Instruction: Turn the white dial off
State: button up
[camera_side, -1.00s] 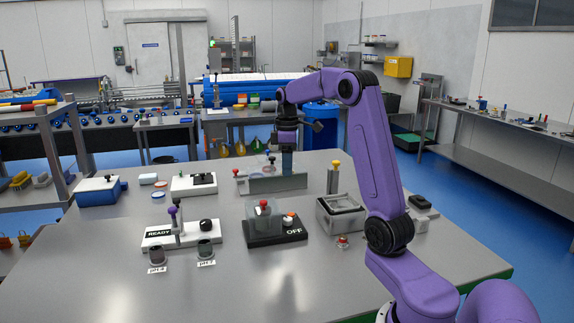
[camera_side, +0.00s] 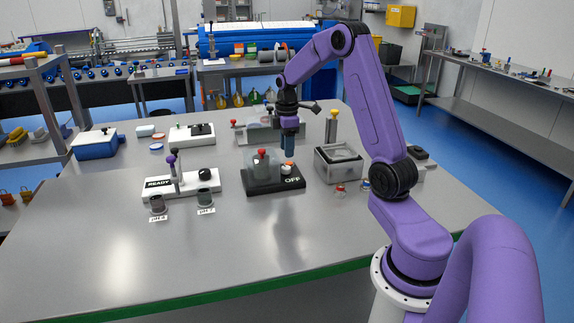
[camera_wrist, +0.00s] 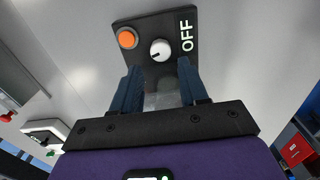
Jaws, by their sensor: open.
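The white dial (camera_wrist: 161,50) sits on a black panel (camera_wrist: 152,18) between an orange button (camera_wrist: 127,38) and the white word OFF (camera_wrist: 186,37). A dark mark on the dial points toward lower left, away from the word. My gripper (camera_wrist: 158,82) is open and empty. In the wrist view the dial shows just past the fingertips, between their lines. In the side view my gripper (camera_side: 288,155) points down behind and above the panel (camera_side: 263,188), close to the dial (camera_side: 285,170). Whether a finger touches anything cannot be told.
A clear cover with a red knob (camera_side: 262,153) stands on the panel's left part. A metal bin (camera_side: 338,163) stands to the right. The front table is clear.

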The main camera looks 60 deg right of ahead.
aim_at(287, 167)
notch_tip(287, 167, down, 7)
dwell(0.3)
jog(key=shift+c, duration=0.3)
